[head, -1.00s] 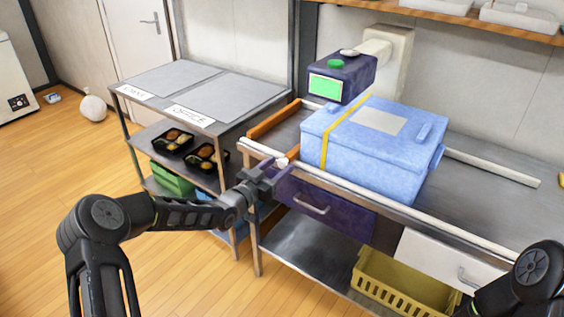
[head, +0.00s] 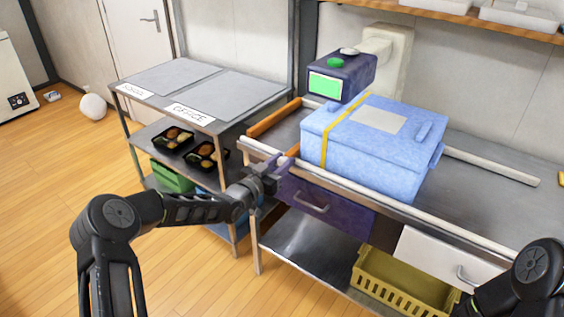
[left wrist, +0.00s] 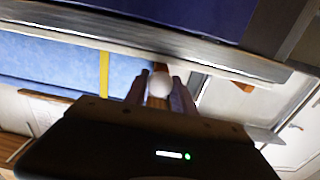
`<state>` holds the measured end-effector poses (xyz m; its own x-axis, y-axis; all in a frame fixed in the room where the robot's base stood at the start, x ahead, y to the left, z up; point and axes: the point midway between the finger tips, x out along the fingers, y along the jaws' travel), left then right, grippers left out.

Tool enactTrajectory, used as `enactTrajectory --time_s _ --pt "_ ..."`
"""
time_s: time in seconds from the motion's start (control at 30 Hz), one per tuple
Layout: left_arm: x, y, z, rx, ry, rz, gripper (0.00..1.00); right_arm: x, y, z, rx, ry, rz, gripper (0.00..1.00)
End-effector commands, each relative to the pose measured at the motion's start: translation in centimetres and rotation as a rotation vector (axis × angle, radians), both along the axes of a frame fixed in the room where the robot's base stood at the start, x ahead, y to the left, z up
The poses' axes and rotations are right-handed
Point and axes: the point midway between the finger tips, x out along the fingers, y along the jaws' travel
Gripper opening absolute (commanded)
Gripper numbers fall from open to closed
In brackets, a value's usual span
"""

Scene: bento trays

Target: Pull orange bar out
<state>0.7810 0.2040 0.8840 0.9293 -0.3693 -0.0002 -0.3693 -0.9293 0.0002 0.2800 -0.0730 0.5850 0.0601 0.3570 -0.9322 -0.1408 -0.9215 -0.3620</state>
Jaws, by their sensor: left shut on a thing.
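An orange bar (head: 275,118) lies along the left end of the steel bench. A short orange piece (head: 293,150) shows at the bench's front rail; I cannot tell whether the two join. My left gripper (head: 274,177) is at the front left of the bench, beside the purple drawer. In the left wrist view its fingers (left wrist: 159,92) are shut on a round white knob (left wrist: 159,84), with orange just behind it. The knob is hidden by the gripper in the head view. My right gripper is out of view; only part of my right arm shows at lower right.
A blue lidded box (head: 375,150) with a yellow strap stands on the bench beside the bar. A purple device (head: 341,76) with a green screen is behind. A shelf rack (head: 205,119) holding black food trays (head: 173,138) stands left. A yellow crate (head: 400,300) sits below.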

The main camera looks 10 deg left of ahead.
Motion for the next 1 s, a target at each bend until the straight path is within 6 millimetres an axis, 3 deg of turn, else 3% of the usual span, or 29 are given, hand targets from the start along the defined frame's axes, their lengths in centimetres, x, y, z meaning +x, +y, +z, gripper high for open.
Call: enactTrajectory --time_s 0.13,1.0 --pt "-0.01 -0.02 0.00 0.000 0.000 0.000 0.00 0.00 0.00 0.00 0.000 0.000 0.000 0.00" --pt "-0.01 -0.02 0.01 0.000 0.000 0.000 0.00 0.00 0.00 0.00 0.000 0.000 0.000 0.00"
